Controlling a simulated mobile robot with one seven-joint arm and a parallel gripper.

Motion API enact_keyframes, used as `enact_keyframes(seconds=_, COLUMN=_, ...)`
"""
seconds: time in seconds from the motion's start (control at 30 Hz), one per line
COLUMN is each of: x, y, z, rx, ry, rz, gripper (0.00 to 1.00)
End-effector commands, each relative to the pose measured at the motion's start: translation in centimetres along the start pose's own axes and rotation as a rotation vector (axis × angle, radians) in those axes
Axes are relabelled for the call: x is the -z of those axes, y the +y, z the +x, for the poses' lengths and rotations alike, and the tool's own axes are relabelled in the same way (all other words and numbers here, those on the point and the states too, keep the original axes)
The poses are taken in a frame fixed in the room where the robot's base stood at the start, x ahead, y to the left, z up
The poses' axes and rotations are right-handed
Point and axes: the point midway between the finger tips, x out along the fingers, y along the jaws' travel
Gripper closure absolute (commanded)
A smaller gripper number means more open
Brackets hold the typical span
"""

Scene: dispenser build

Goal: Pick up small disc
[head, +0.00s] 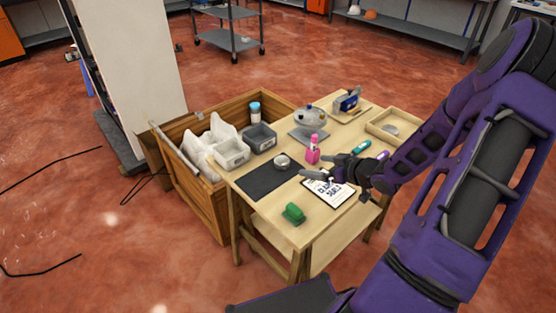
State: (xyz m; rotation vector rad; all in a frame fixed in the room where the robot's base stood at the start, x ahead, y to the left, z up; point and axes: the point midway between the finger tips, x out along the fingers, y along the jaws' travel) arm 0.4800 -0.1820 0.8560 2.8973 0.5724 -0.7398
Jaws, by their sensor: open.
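A small round silver-grey piece (283,161) sits on the dark mat (262,184) on the wooden table. A flat grey disc (390,129) lies in the shallow wooden tray (372,127) at the table's right back corner. I cannot tell for sure which of these is the small disc. My gripper (322,167) reaches in from the right above the table, over the top of a printed sheet (341,196). Its jaws are open and look empty. It is to the right of the round piece and apart from it. The gripper hides part of the sheet.
A pink bottle (312,154), a silver domed device (309,118), a blue-and-grey device (347,103), a teal-and-dark tool (361,147) and a green object (294,213) stand or lie on the table. Grey bins (232,154) sit at the left, by a wooden crate (197,199).

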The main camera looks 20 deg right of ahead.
Motion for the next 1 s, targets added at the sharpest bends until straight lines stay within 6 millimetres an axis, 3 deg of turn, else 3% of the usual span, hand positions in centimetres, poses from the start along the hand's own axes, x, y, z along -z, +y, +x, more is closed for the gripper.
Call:
enact_keyframes(seconds=0.5, x=-0.2, y=0.0, z=10.3, rx=0.002, ry=0.001, rz=0.001, gripper=0.00)
enact_keyframes(seconds=0.77, x=-0.2, y=0.2, z=12.2, rx=0.000, ry=0.001, rz=0.002, gripper=0.00)
enact_keyframes(seconds=1.0, x=-0.7, y=0.8, z=15.6, rx=0.001, ry=0.001, rz=0.002, gripper=0.00)
